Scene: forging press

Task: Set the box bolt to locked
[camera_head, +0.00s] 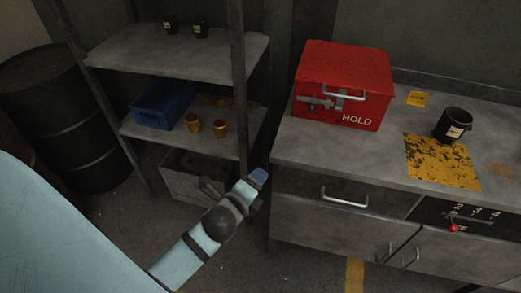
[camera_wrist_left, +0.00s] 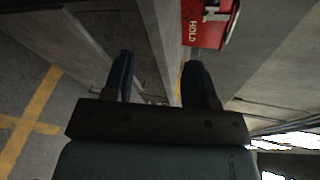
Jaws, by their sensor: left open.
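A red box (camera_head: 340,78) marked HOLD stands on the grey workbench. Its front has a grey metal bolt (camera_head: 321,102) at the left and a pale bar handle (camera_head: 344,94) higher up. The exact bolt position is too small to tell. My left gripper (camera_head: 258,178) is in front of the bench's left edge, lower than the box and apart from it. In the left wrist view my left gripper (camera_wrist_left: 162,80) has two dark fingers spread with nothing between them. The red box (camera_wrist_left: 198,12) shows beyond them at the top, partly cut off. My right gripper is not seen.
The workbench (camera_head: 310,150) carries a black cup (camera_head: 453,126), a yellow block (camera_head: 418,98) and a worn yellow patch. Below are a drawer handle and a red-knobbed lever (camera_head: 453,227). A shelf rack (camera_head: 180,55) with a blue bin (camera_head: 163,104) stands left.

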